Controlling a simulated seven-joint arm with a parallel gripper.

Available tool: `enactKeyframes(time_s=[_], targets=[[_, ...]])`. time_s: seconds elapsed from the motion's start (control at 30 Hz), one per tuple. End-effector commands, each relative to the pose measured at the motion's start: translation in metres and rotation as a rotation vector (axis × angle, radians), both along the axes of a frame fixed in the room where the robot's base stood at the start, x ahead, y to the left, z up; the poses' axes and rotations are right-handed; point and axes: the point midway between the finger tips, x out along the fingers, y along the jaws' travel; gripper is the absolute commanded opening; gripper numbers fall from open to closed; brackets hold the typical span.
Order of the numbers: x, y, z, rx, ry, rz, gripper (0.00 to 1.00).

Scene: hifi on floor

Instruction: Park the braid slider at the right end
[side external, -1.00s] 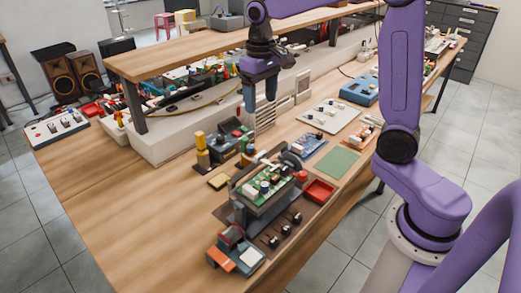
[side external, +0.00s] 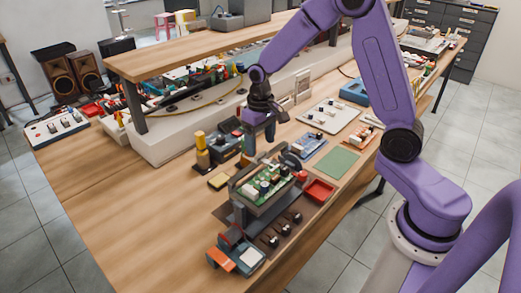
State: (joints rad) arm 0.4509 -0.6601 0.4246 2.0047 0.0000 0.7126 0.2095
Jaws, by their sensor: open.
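My gripper (side external: 260,141) hangs with its fingers pointing down and apart, open and empty, above the far side of the green circuit board (side external: 266,186) in its holder. I cannot make out for certain which part is the braid slider. A dark strip (side external: 281,231) with several black knobs lies in front of the circuit board, clear of my gripper. A small grey and orange device (side external: 236,254) sits at the near end of that strip. Contact between my fingers and the items below them cannot be judged from this view.
A dark block with a yellow-topped post (side external: 201,148) stands left of my gripper. A red tray (side external: 320,190), a green mat (side external: 337,162) and a white panel (side external: 327,116) lie to the right. A raised shelf (side external: 200,54) runs behind. The bench's left front is bare.

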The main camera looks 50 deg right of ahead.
Motion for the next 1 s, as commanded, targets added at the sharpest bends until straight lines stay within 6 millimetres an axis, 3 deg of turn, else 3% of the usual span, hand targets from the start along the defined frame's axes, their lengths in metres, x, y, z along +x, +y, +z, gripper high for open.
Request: enactKeyframes(time_s=[0.23, 0.63, 0.67, 0.87, 1.0], targets=[[0.000, 0.000, -0.029, 0.000, 0.001, 0.000, 0.72], [0.000, 0.000, -0.035, 0.000, -0.001, 0.000, 0.72], [0.000, 0.000, -0.035, 0.000, -0.001, 0.000, 0.66], [0.000, 0.000, -0.035, 0.000, -0.001, 0.000, 0.01], [0.000, -0.004, -0.035, 0.000, -0.001, -0.001, 0.00]])
